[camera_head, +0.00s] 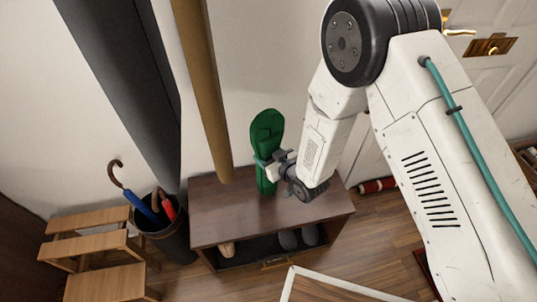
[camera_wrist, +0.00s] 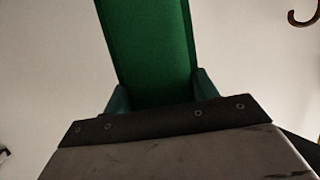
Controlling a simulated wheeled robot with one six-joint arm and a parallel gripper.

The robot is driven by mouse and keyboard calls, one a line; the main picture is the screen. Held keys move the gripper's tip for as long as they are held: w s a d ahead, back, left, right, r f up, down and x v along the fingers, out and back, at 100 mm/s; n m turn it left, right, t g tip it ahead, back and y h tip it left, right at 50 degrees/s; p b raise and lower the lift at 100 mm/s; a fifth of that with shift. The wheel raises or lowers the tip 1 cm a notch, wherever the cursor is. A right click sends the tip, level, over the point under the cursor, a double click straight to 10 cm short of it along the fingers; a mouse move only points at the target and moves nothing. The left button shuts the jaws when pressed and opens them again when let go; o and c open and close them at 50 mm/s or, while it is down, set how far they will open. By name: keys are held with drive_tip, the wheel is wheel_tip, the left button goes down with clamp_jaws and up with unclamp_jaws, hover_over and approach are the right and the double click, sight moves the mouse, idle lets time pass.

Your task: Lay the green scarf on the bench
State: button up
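The green scarf (camera_head: 267,133) is upright, folded into a long narrow shape, above the dark wooden bench (camera_head: 222,209). My gripper (camera_head: 266,166) holds it from the right around its middle. In the wrist view the scarf (camera_wrist: 150,45) runs up between my two fingers (camera_wrist: 160,97), which touch or nearly touch its sides. The scarf's lower end is close over the bench top; I cannot tell whether it touches. The bench top looks bare around it.
A dark stand (camera_head: 168,238) with umbrellas is left of the bench, beside a wooden step stool (camera_head: 92,246). A red rolled item (camera_head: 377,186) lies on the floor at right. A framed panel (camera_head: 325,288) is in front.

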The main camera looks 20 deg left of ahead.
drive_tip(key=shift+o, duration=0.8)
drive_tip(key=shift+r, duration=0.1)
drive_tip(key=shift+s+d+r, duration=0.1)
drive_tip(key=v, duration=1.1)
drive_tip(key=shift+s+d+r, duration=0.2)
drive_tip(key=shift+s+d, duration=0.05)
drive_tip(key=shift+d, duration=0.05)
